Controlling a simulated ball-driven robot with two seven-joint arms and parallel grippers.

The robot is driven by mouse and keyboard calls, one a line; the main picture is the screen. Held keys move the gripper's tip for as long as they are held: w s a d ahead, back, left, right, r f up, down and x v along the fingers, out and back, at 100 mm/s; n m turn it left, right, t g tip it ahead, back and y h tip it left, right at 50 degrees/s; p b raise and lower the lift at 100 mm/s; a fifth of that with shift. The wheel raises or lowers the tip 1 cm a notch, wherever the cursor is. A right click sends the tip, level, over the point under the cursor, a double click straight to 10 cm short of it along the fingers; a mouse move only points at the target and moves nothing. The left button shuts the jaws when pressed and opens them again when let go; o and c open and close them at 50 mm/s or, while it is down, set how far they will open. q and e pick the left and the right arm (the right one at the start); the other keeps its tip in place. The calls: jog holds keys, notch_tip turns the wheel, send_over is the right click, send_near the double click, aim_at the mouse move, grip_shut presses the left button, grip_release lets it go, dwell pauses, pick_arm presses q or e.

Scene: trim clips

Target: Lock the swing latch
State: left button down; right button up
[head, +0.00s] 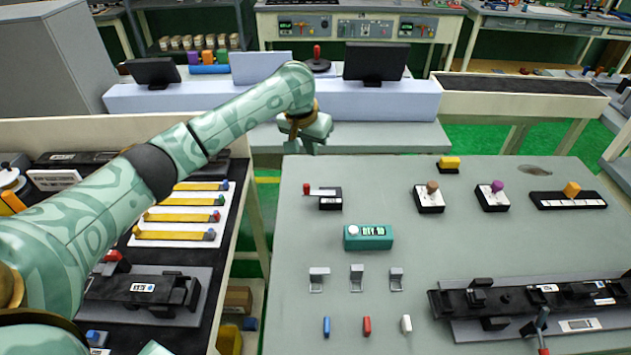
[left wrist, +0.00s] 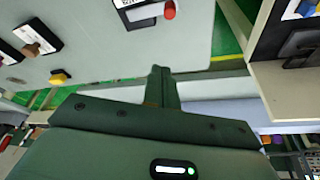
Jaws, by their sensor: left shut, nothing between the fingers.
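A small black box with a white label (head: 329,203) and a red-tipped arm sits at the upper left of the grey panel (head: 290,270). It looks like the swing latch, and its red tip (head: 306,188) points left. The same red tip (left wrist: 169,10) shows at the top of the left wrist view. My left gripper (head: 318,143) is shut and empty, above and beyond the panel's far edge and apart from the latch. Its closed fingers also show in the left wrist view (left wrist: 161,80). My right gripper is not in view.
A teal box with a white button (head: 368,238) lies below the latch. Several knobbed switches (head: 428,198) stand to the right. A long black clip fixture (head: 520,298) with a red-handled lever fills the lower right. Small hooks (head: 357,278) and coloured pegs (head: 367,326) lie in front.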

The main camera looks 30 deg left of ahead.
pick_arm(q)
jog(key=b+x, duration=0.5)
jog(key=x, duration=0.4)
jog(key=shift+f+b, duration=0.4)
jog(key=shift+f, duration=0.25)
jog(key=s, duration=0.3)
jog(key=shift+s+r, duration=0.15)
jog(key=shift+r, duration=0.25)
jog(key=shift+s+f, duration=0.1)
jog(key=shift+s, duration=0.1)
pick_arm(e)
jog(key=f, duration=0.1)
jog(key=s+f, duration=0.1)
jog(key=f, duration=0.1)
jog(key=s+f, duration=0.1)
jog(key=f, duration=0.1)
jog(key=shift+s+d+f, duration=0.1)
